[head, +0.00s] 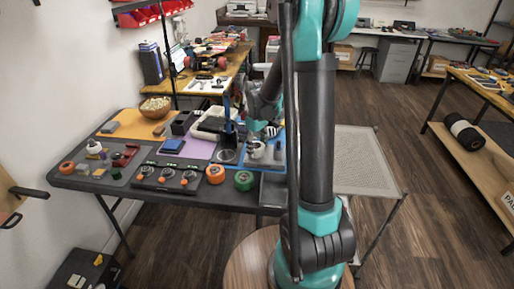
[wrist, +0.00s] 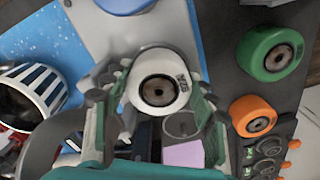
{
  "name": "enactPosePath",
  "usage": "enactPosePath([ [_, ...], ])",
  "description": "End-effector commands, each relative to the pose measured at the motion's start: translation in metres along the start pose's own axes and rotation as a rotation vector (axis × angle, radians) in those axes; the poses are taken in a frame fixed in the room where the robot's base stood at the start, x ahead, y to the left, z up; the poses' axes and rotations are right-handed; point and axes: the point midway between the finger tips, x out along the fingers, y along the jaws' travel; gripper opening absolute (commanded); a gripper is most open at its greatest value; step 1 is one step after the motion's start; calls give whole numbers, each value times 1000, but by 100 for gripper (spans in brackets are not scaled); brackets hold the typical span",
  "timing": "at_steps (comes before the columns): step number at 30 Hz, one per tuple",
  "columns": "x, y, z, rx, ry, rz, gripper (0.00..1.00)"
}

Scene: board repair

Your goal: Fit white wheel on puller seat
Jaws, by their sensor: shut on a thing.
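The white wheel (wrist: 160,88) with a dark brown hub sits between the two fingers of my gripper (wrist: 163,78) in the wrist view. The fingers are shut on its sides. In the head view my gripper (head: 264,131) is low over the right part of the dark workbench, and the white wheel (head: 257,150) shows small under it, partly blocked by my arm. I cannot tell whether the wheel is touching anything below. I cannot make out the puller seat with certainty in either view.
A green wheel (wrist: 270,50) and an orange wheel (wrist: 253,117) lie to the right in the wrist view. A black-and-white striped object (wrist: 30,95) stands at left. A black panel with knobs (head: 165,178) lies along the bench front. A blue mat (head: 268,158) lies below my gripper.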

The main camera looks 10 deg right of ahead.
Motion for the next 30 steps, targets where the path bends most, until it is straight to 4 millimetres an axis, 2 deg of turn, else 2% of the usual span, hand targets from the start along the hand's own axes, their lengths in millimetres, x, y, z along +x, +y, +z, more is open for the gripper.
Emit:
enactPosePath([
  [4, 1, 0, 0, 0, 0, 0, 24],
  [5, 1, 0, 0, 0, 0, 0, 60],
  [10, 1, 0, 0, 0, 0, 0, 81],
  [22, 1, 0, 0, 0, 1, 1, 79],
  [24, 1, 0, 0, 0, 1, 1, 88],
  [27, 1, 1, 0, 0, 1, 1, 96],
  [30, 1, 1, 0, 0, 1, 1, 96],
])
